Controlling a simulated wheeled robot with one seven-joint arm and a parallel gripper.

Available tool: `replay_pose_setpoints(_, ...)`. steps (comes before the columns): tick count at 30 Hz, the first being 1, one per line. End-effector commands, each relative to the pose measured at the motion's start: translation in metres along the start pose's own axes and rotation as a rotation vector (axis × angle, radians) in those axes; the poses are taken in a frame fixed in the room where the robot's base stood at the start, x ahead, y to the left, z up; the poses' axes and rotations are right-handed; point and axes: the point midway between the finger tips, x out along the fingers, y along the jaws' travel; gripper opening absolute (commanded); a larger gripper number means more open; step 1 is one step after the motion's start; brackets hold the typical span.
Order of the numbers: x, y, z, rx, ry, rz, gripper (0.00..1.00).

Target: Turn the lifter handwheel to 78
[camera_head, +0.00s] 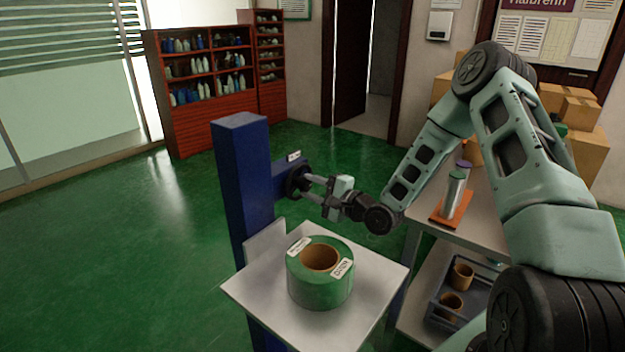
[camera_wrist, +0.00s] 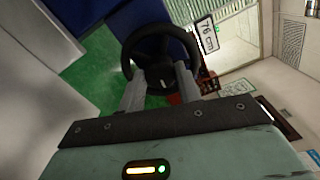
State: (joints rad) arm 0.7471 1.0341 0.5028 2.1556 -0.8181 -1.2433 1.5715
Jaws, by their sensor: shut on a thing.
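The black lifter handwheel (camera_head: 295,181) sits on the side of the blue column (camera_head: 243,170), above the white platform (camera_head: 258,290). My gripper (camera_head: 310,188) reaches it from the right and is shut on the handwheel. In the wrist view, my two fingers (camera_wrist: 159,76) meet the lower part of the handwheel's ring (camera_wrist: 163,32). A small white label (camera_wrist: 208,35) beside the wheel appears to read 76 cm. That label (camera_head: 294,156) is too small to read in the head view.
A green roll (camera_head: 309,286) with a brown core stands on the white platform, just below my gripper. A side table to the right holds an orange tray (camera_head: 450,210) with cylinders and a lower grey crate (camera_head: 437,309) with brown cores. Green floor lies open at left.

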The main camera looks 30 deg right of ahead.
Motion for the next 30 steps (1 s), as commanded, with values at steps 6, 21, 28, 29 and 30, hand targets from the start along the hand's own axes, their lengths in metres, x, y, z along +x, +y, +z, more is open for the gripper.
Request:
replay_pose_setpoints(6, -0.0005, -0.0025, 0.0002, 0.209, 0.002, 0.000, 0.11)
replay_pose_setpoints(21, -0.0006, -0.0013, -0.0013, 0.684, 0.003, -0.002, 0.11)
replay_pose_setpoints(28, -0.0005, -0.0007, -0.0017, 0.901, 0.001, -0.003, 0.11)
replay_pose_setpoints(29, -0.0004, -0.0006, -0.0017, 0.930, 0.001, -0.003, 0.11)
replay_pose_setpoints(30, -0.0006, -0.0002, -0.0021, 0.968, 0.002, -0.003, 0.11)
